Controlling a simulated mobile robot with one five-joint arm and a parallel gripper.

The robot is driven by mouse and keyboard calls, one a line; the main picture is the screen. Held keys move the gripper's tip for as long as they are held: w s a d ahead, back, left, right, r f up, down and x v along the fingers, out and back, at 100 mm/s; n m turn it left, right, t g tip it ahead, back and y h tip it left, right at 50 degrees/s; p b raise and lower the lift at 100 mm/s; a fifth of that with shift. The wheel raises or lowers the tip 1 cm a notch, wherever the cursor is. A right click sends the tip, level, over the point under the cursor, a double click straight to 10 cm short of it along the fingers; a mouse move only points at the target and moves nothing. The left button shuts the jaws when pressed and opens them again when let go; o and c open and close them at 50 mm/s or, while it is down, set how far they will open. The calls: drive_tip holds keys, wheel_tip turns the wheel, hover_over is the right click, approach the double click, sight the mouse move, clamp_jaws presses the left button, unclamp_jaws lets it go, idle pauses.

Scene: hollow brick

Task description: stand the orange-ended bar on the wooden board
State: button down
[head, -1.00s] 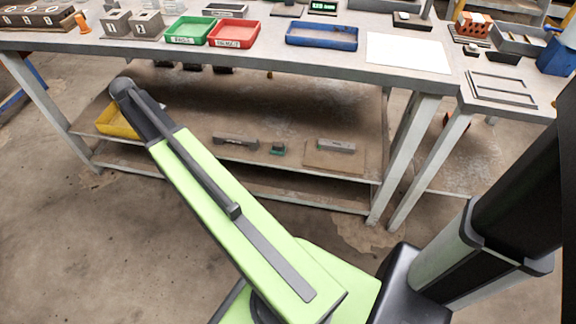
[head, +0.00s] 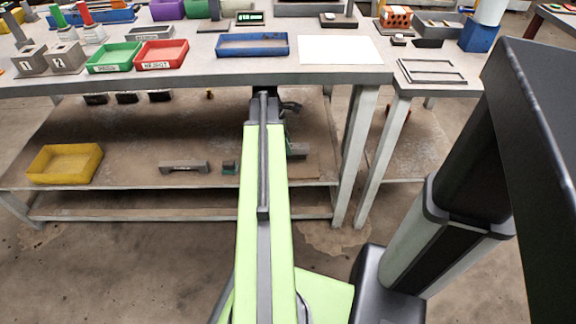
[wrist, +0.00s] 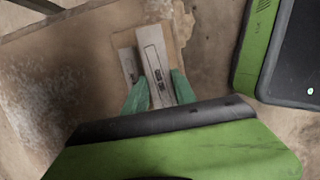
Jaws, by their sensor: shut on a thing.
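In the wrist view my gripper (wrist: 160,92) has its two green fingers closed on a pale grey bar (wrist: 156,60) with a dark outline and small dark marks. No orange end shows on it. A second pale grey piece (wrist: 128,64) lies just left of the held bar, lower down. Both appear over the tan wooden board (wrist: 117,40); I cannot tell whether the held bar touches it. In the head view the wooden board (head: 308,169) lies on the lower shelf, partly hidden by my arm, with a grey block (head: 298,150) on it. My fingers are hard to make out there.
The shelf (head: 110,125) sits under the grey workbench (head: 200,72), whose top edge is close above my arm. A yellow tray (head: 65,163), a dark grey handle-like piece (head: 184,167) and a small green item (head: 229,167) are on the shelf, left of my arm. A table leg (head: 355,155) stands right.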

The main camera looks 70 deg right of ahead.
drive_tip(key=shift+s, duration=0.25)
drive_tip(key=f+b, duration=1)
drive_tip(key=shift+w+f, duration=0.2)
drive_tip(key=shift+f, duration=0.05)
drive_tip(key=shift+r, duration=0.25)
drive_tip(key=shift+f, duration=0.25)
drive_tip(key=c, duration=1)
unclamp_jaws()
drive_tip(key=shift+r, duration=0.1)
drive_tip(key=p+v, duration=1.1)
drive_tip(key=v, duration=0.1)
drive_tip(key=shift+r+p, duration=0.25)
drive_tip(key=shift+p, duration=0.15)
drive_tip(key=shift+f, duration=0.1)
